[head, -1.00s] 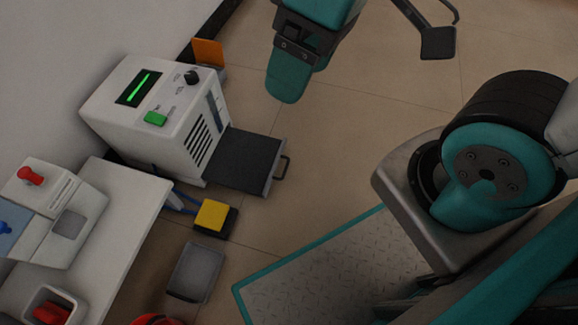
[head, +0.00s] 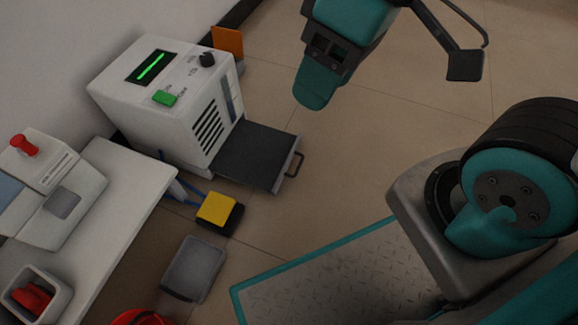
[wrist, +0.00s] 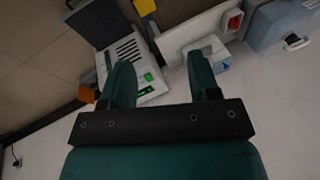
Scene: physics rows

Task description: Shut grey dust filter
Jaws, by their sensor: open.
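The grey dust filter (head: 255,155) is a flat dark drawer sticking out of the lower front of a white machine (head: 140,105). It stands open, with a small handle (head: 294,164) on its outer edge. In the wrist view the drawer (wrist: 93,20) shows at upper left, beyond my left-hand finger, beside the machine (wrist: 125,58). My gripper (head: 316,92) is above and behind the drawer in the head view, apart from it. In the wrist view its two teal fingers (wrist: 160,75) are spread, with nothing held between them.
A yellow pedal (head: 217,208) and a grey bin (head: 193,268) are on the floor in front of the machine. A white bench (head: 125,185) with a red-knobbed device (head: 58,185) is at left. An orange panel (head: 228,41) stands behind the machine.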

